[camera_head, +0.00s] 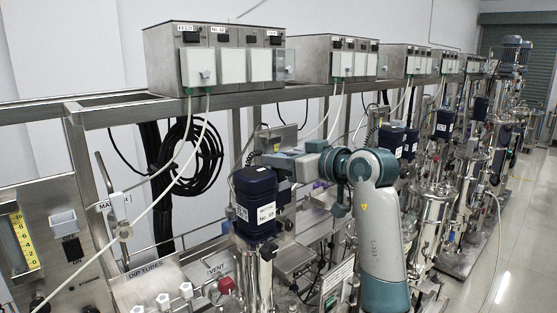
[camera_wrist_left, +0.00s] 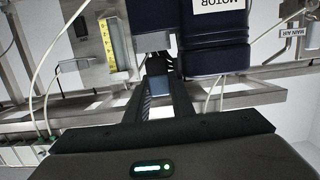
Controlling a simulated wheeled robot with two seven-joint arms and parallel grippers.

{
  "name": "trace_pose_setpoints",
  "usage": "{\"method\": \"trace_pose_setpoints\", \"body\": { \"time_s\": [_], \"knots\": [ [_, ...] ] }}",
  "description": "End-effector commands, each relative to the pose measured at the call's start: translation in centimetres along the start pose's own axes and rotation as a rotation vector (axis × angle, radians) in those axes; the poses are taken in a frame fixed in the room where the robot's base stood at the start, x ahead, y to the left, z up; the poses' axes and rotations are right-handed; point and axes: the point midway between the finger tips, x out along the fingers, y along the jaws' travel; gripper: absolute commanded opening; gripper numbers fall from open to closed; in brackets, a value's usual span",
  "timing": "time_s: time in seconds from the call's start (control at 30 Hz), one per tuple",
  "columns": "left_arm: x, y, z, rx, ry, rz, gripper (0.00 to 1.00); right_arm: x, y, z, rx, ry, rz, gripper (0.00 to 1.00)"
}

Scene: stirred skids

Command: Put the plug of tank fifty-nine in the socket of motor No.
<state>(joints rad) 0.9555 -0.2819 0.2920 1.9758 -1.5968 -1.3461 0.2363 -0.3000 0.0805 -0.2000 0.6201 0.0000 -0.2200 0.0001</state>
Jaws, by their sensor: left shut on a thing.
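A dark blue motor (camera_head: 256,212) with a white label reading MOTOR and a number stands at the front middle of the head view. In the left wrist view the motor (camera_wrist_left: 215,42) fills the top, its label upside down. My left gripper (camera_head: 262,158) is at the motor's upper back in the head view. In the left wrist view its dark fingers (camera_wrist_left: 158,68) are shut on a small grey-blue piece (camera_wrist_left: 160,86), which looks like a plug; the fingertips are close to the motor. The motor's socket cannot be made out. My right gripper is out of view.
A steel control box (camera_head: 160,58) with FEED and number labels sits on the rail, with pale cables hanging from white plates. A black cable coil (camera_head: 190,155) hangs behind. Similar skids recede rightward. The floor (camera_head: 510,240) is clear at the right.

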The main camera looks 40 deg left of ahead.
Motion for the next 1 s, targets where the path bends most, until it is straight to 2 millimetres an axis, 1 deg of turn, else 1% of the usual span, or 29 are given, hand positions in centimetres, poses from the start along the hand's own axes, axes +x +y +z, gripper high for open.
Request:
{"method": "trace_pose_setpoints", "body": {
  "time_s": [0.37, 0.4, 0.47, 0.5, 0.8, 0.87, 1.0],
  "knots": [
    [-0.1, 0.0, -0.3, 0.000, 0.001, 0.000, 0.00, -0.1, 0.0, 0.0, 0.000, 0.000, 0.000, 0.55],
    [-0.1, 0.0, -0.3, 0.000, 0.001, 0.000, 0.26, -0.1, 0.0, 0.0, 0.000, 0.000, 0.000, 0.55],
    [-0.1, 0.0, -0.3, 0.000, 0.001, 0.000, 0.41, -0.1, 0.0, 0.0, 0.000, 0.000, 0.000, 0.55],
    [-0.1, 0.0, -0.3, 0.000, 0.001, 0.000, 0.43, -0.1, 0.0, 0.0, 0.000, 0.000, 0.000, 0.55],
    [-0.2, 0.0, -0.1, 0.000, -0.001, 0.000, 0.43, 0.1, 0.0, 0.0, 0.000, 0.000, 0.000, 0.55],
    [-0.5, 0.0, -0.1, 0.000, -0.002, 0.000, 0.43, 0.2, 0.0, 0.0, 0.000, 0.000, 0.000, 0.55],
    [-1.6, 0.1, 0.1, 0.000, -0.003, 0.001, 0.43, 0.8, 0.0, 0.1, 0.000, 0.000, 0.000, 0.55]
  ]
}}
